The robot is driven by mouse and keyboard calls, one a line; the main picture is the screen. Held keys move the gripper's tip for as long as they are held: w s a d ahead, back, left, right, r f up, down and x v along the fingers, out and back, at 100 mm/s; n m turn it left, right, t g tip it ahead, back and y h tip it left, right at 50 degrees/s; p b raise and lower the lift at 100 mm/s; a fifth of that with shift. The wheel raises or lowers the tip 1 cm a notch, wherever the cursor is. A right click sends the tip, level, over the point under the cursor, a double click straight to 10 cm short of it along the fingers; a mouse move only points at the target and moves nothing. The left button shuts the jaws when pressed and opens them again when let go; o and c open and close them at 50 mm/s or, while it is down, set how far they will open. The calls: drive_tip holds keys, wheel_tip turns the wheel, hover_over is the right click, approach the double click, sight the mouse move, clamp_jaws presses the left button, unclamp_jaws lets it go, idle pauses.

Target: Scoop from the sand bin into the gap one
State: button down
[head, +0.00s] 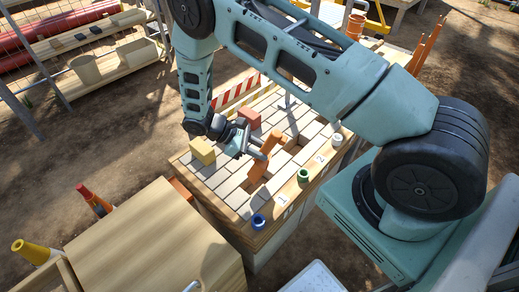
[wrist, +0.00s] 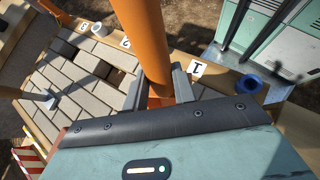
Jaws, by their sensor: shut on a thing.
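My gripper (wrist: 160,88) is shut on an orange tool (wrist: 146,40), whose thick round shaft runs up out of the wrist view. In the head view my gripper (head: 250,143) holds the orange tool (head: 264,153) over the paved table (head: 228,183). The tool's scooping end and any sand on it cannot be made out. Label 1 (head: 283,198) and label 2 (head: 320,159) are on the table's right edge. A dark gap (head: 293,148) shows in the paving near label 2. The gap by label 1 is largely hidden by the tool. I cannot identify the sand bin.
Blue (head: 259,221), green (head: 303,175) and white (head: 337,140) ring-shaped cups stand along the table edge. A yellow block (head: 202,151) and a red block (head: 249,118) lie on the paving. A wooden box (head: 150,240) stands at the lower left.

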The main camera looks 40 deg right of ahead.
wheel_tip(320, 180, up, 2)
drive_tip(key=shift+t+y+p, duration=0.4)
drive_tip(key=shift+p, duration=0.85)
wheel_tip(320, 180, up, 2)
drive_tip(key=t+y+p, duration=0.1)
drive_tip(key=t+p, duration=0.1)
drive_tip(key=shift+r+y+p, duration=0.1)
drive_tip(key=shift+y+p, duration=0.2)
drive_tip(key=shift+p, duration=0.05)
drive_tip(key=shift+r+m+t+y, duration=0.4)
drive_tip(key=shift+r+t+y, duration=0.2)
drive_tip(key=shift+t, duration=0.1)
drive_tip(key=shift+r+t+y, duration=0.7)
drive_tip(key=shift+r+t, duration=0.1)
drive_tip(key=shift+t, duration=0.2)
